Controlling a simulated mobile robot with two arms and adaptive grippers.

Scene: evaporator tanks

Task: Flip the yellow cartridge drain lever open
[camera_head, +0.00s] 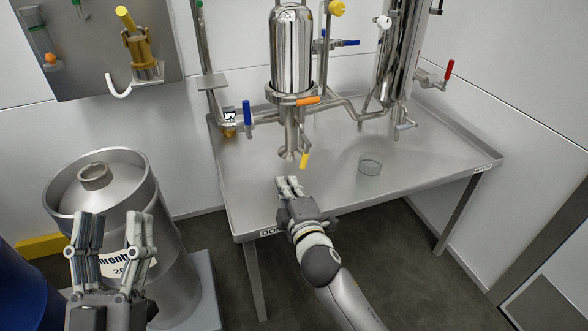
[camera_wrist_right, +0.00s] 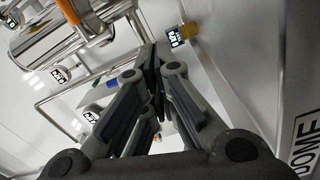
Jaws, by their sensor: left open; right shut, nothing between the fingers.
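A small yellow lever (camera_head: 304,159) sits at the bottom outlet of the steel cartridge vessel (camera_head: 291,50), above the steel table. It hangs down, tilted slightly. My right gripper (camera_head: 290,181) is shut and empty, with its fingertips just below and left of the yellow lever, apart from it as far as I can tell. In the right wrist view its closed fingers (camera_wrist_right: 157,75) fill the middle, and I cannot make out the yellow lever there. My left gripper (camera_head: 113,220) is open and empty in front of the steel drum, far left of the lever.
An orange handle (camera_head: 307,101) is above the yellow lever. A blue lever (camera_head: 247,112) is to its left and a red one (camera_head: 449,69) to the right. A glass dish (camera_head: 370,164) stands on the steel table (camera_head: 430,150). The steel drum (camera_head: 105,205) is at left.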

